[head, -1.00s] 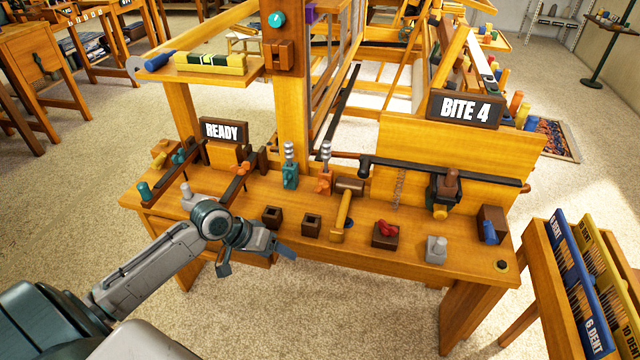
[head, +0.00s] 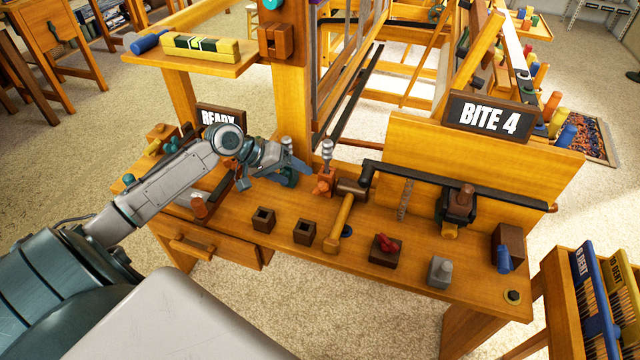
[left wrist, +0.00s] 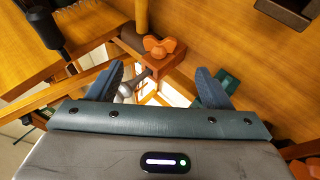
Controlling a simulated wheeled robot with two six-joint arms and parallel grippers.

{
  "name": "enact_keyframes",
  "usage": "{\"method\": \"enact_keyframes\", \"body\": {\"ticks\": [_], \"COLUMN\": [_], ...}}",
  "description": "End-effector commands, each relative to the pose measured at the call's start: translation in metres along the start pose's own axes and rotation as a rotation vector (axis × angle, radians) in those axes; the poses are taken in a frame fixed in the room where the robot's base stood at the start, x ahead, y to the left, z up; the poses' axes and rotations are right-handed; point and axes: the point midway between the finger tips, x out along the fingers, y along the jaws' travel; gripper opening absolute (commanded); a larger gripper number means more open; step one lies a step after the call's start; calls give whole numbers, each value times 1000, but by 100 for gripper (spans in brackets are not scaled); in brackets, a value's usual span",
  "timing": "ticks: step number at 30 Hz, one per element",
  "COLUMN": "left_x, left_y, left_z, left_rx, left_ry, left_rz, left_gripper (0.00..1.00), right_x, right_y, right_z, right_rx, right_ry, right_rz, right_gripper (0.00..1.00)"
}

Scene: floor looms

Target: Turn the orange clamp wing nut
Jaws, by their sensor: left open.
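The orange clamp (head: 324,183) stands upright on the bench with a metal screw rising from it. In the left wrist view its orange wing nut (left wrist: 159,46) shows as rounded lobes on an orange block, beyond the fingertips and between their lines. My left gripper (head: 272,174) is open and empty, just left of the orange clamp in the head view. It partly covers the teal clamp (head: 288,181), which shows in the left wrist view (left wrist: 230,80) beside the right-hand finger. I see no contact with the wing nut. My right gripper is out of view.
A wooden mallet (head: 341,220) lies right of the orange clamp. Two small dark square holders (head: 263,219) and a red knob on a block (head: 385,249) stand nearer the front. A wooden post (head: 290,90) rises behind the clamps. The BITE 4 panel (head: 480,165) stands right.

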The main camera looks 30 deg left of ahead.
Motion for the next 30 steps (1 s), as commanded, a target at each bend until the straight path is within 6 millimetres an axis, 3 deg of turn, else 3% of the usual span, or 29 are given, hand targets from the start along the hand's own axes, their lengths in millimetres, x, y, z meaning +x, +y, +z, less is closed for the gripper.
{"method": "enact_keyframes", "body": {"ticks": [18, 30], "left_x": [86, 97], "left_y": [1, 1], "left_z": [1, 1], "left_rx": [-1, 2], "left_ry": [-1, -2], "left_rz": [2, -1], "left_gripper": [73, 73], "right_x": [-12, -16], "right_y": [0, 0], "right_z": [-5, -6], "right_rx": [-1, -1], "right_ry": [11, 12], "right_rz": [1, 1], "right_gripper": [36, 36]}}
